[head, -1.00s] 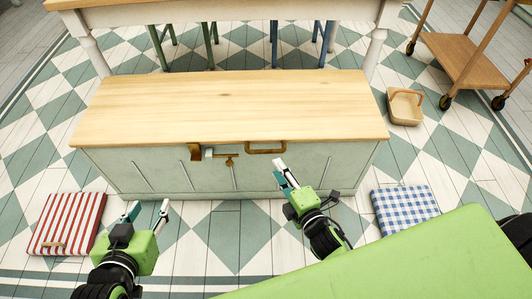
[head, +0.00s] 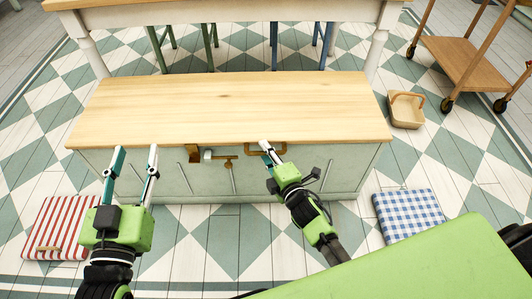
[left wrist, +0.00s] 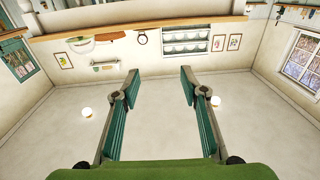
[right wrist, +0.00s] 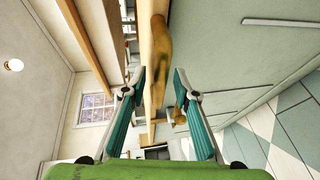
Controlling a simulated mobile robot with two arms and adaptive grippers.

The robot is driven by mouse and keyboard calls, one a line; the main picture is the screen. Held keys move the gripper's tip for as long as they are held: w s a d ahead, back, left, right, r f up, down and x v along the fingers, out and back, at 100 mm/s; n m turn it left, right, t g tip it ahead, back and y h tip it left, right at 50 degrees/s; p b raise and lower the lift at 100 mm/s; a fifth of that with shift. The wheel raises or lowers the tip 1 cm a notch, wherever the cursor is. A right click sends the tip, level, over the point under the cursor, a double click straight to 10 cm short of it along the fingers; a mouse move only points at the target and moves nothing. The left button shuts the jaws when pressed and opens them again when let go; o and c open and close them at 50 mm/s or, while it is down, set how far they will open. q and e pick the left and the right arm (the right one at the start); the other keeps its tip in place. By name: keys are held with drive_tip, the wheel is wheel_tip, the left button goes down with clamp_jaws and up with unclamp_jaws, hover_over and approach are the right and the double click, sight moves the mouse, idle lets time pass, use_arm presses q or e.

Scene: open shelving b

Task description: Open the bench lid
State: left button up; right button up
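The bench (head: 160,180) has a pale green front and a light wood lid (head: 230,105), which lies closed. A brass handle (head: 281,150) is on the lid's front edge; it also shows in the right wrist view (right wrist: 161,45). A brass latch with a grey piece (head: 226,162) is left of the handle. My right gripper (head: 266,147) is at the handle's left part. In the right wrist view (right wrist: 159,78) its fingers are apart, with the handle ahead between them; contact cannot be told. My left gripper (head: 137,152) is open and empty before the bench's left front, fingers pointing up (left wrist: 157,75).
A red striped cushion (head: 55,225) lies on the floor at left, a blue checked cushion (head: 408,213) at right. A basket (head: 406,110) stands right of the bench, a wooden trolley (head: 465,60) beyond it. A table (head: 300,12) with stools stands behind. The lid top is bare.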

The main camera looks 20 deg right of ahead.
clamp_jaws()
